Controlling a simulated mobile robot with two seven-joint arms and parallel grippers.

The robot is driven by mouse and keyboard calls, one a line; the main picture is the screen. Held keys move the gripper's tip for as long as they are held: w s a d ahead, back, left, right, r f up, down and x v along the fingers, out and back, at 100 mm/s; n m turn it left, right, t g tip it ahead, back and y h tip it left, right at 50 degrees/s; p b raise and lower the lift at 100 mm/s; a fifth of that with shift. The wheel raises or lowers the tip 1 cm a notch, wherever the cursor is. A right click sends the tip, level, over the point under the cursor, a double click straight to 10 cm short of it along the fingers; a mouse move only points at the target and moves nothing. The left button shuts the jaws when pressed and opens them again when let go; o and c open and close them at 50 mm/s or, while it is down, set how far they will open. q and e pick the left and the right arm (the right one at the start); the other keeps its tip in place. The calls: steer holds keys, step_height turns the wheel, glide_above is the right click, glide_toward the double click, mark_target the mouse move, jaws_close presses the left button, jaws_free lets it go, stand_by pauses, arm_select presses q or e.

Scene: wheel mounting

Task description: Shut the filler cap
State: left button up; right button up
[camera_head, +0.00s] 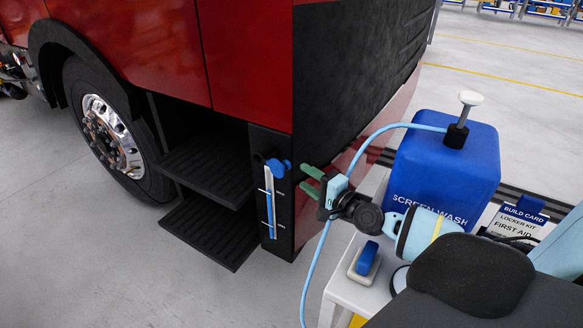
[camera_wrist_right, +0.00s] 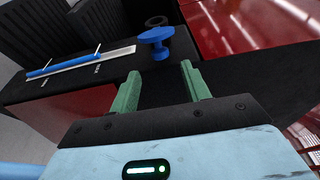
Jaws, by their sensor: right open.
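The blue filler cap (camera_head: 280,167) is at the top of the black panel on the red truck's corner, above a level gauge. I cannot tell whether the cap is seated. My right gripper (camera_head: 303,177) is open with green fingers, just right of the cap and pointing at it. In the wrist view the gripper (camera_wrist_right: 160,70) has nothing between its fingers, and the cap is just beyond their tips. My left gripper is out of view.
The level gauge (camera_head: 269,203) runs down the panel. Black steps (camera_head: 208,170) and a wheel (camera_head: 105,135) are left. A blue screen wash container (camera_head: 447,160) stands right, its light blue hose (camera_head: 312,265) hanging near my right gripper. A blue-and-white block (camera_head: 366,260) lies on the white table.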

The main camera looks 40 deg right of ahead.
mark_target(290, 167)
steer(key=w, duration=0.6)
steer(key=shift+a+b, duration=0.35)
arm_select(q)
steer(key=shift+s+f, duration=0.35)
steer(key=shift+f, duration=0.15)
arm_select(e)
steer(key=shift+w+a, duration=0.1)
steer(key=shift+w, duration=0.45)
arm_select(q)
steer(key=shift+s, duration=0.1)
